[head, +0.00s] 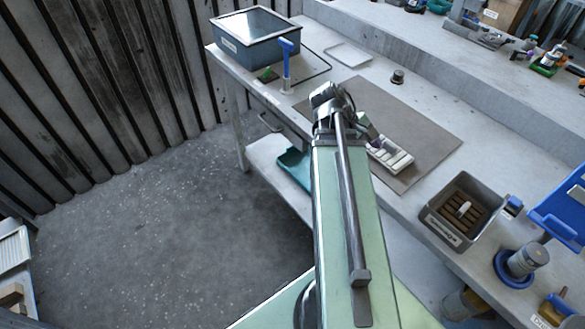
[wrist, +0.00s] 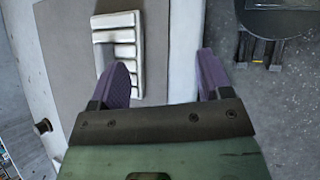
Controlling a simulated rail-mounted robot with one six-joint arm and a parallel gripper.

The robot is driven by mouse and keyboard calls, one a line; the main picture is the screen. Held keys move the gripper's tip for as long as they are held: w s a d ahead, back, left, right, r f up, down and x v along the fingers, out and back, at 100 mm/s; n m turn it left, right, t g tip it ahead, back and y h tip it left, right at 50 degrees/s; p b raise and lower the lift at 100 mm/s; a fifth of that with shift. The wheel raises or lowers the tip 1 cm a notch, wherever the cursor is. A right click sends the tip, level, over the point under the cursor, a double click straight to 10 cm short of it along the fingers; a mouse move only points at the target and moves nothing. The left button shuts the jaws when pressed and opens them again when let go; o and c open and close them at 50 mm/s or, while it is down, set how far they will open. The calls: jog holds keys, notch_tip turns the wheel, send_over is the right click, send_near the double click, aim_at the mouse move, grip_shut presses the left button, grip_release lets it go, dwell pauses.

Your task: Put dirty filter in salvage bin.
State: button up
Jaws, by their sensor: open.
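A white slatted block (head: 390,155), which may be the filter, lies on the brown mat on the bench. It also shows in the wrist view (wrist: 122,28), partly behind my left-hand finger. My gripper (wrist: 163,75) has two purple fingers spread wide with nothing between them. The left finger overlaps the block in the picture; the right finger is over the bench edge. I cannot tell the height above the block. In the head view my arm hides most of the gripper. A grey open bin (head: 437,220) with brown pieces inside stands to the right; its label is unreadable.
A blue-grey lidded box (head: 240,48) and a blue-handled tool (head: 287,62) stand at the bench's far left. A small dark knob (head: 398,77) stands behind the mat (head: 430,140). A raised ledge runs along the back.

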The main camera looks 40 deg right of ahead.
jog(key=w+a+f+t+y, duration=0.1)
jog(key=w+a, duration=0.4)
jog(key=a, duration=0.5)
jog(key=w+a+f+t+y, duration=0.1)
jog(key=w+a+t, duration=0.2)
jog(key=a, duration=0.8)
jog(key=w+a+f+m+t+y, duration=0.1)
jog(key=w+a+f+t+y, duration=0.1)
jog(key=w+a, duration=0.5)
jog(key=a+t, duration=0.1)
jog(key=a, duration=0.2)
jog(key=shift+a, duration=0.3)
